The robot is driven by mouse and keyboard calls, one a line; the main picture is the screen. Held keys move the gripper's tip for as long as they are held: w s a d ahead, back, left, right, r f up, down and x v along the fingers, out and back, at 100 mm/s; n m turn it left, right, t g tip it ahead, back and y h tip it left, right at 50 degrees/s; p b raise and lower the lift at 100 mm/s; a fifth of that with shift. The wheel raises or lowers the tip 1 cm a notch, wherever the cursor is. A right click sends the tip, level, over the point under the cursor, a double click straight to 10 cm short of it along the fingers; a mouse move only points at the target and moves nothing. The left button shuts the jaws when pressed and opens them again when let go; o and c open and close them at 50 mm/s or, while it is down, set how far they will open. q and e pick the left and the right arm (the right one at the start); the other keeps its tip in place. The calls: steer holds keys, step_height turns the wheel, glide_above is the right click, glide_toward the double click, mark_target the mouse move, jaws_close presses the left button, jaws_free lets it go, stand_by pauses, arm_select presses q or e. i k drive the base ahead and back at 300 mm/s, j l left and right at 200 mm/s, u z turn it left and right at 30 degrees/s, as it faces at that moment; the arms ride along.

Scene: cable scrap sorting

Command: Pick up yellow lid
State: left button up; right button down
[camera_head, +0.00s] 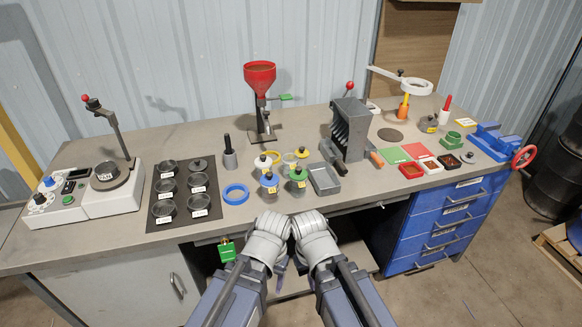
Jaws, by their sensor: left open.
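A small yellow lid (302,152) with a knob lies on the grey workbench (240,148), behind a jar with a green lid (298,173). My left gripper (281,270) hangs below the wrist in front of the bench edge, well short of the lid. It is open, and no held thing shows. My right gripper (310,264) is beside it, mostly hidden by its own wrist; its jaws cannot be made out.
A jar with a blue lid (269,180), a blue ring (236,194) and a grey tray (323,178) crowd the front. A red funnel stand (260,75) rises behind. A slotted grey rack (350,128) stands to the right. A black mat (183,222) with several dishes is left.

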mark_target(303, 153)
steer(key=i+l+z, duration=0.15)
steer(key=z, duration=0.2)
steer(key=i+z, duration=0.25)
steer(key=z, duration=0.15)
